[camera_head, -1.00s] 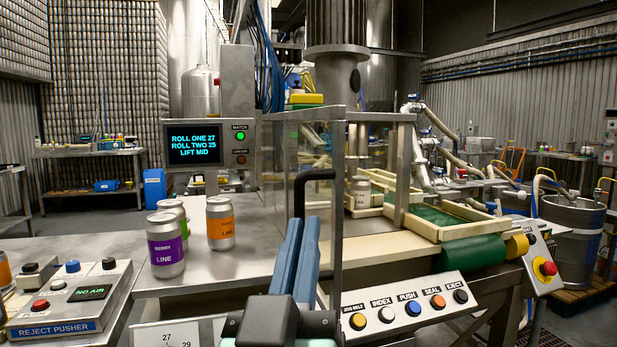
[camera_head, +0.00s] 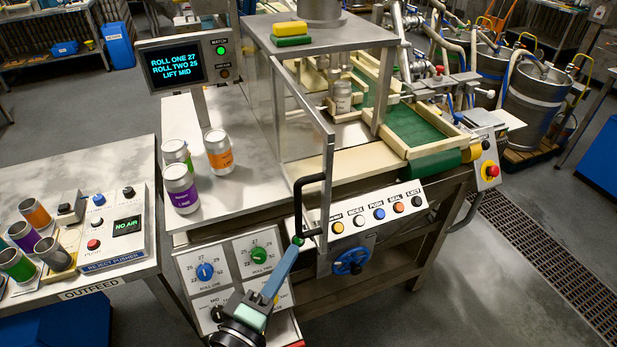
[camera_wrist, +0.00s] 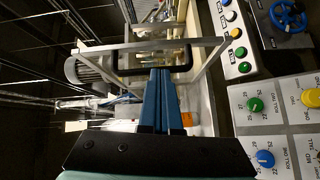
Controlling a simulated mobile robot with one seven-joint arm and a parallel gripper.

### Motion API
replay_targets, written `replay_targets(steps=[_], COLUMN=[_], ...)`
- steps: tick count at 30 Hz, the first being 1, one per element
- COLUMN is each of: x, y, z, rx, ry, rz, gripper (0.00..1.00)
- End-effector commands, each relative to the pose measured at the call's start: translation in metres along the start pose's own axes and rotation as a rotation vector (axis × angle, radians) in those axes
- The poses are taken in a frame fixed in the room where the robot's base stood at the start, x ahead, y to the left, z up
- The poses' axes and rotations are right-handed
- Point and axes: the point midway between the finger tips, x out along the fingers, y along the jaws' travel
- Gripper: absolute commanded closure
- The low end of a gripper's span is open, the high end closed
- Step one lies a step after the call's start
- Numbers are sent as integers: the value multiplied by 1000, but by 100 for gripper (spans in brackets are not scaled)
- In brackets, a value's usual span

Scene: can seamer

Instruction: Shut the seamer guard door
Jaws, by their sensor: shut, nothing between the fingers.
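The seamer guard door (camera_head: 329,165) is a clear panel in a grey metal frame. It stands open, swung out from the front of the seamer. Its black bar handle (camera_head: 297,207) faces the front and also shows in the wrist view (camera_wrist: 117,62). My gripper (camera_head: 297,242) has its blue fingers together and empty, with the tips at the lower end of the handle. In the wrist view the fingers (camera_wrist: 160,70) reach the handle bar. I cannot tell whether they touch it. A silver can (camera_head: 342,97) stands inside the seamer.
The button panel (camera_head: 378,214) and a blue handwheel (camera_head: 352,262) are right of the door. The dial panel (camera_head: 235,268) is below and left of it. Several cans, including an orange-labelled can (camera_head: 219,152), stand on the steel table. The outfeed bench (camera_head: 75,190) is at left.

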Motion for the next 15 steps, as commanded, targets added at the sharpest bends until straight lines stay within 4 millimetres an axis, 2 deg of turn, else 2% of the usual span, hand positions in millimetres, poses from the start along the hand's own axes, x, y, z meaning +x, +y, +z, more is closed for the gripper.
replay_targets(steps=[1, 8, 11, 15], x=[-6, -17, -11, 10], y=[12, 11, 11, 13], z=[0, 4, 5, 5], rx=[-53, -168, -173, -171], ry=[-2, -8, -9, -11], rz=[1, 19, 22, 22], gripper=[100, 100, 100, 100])
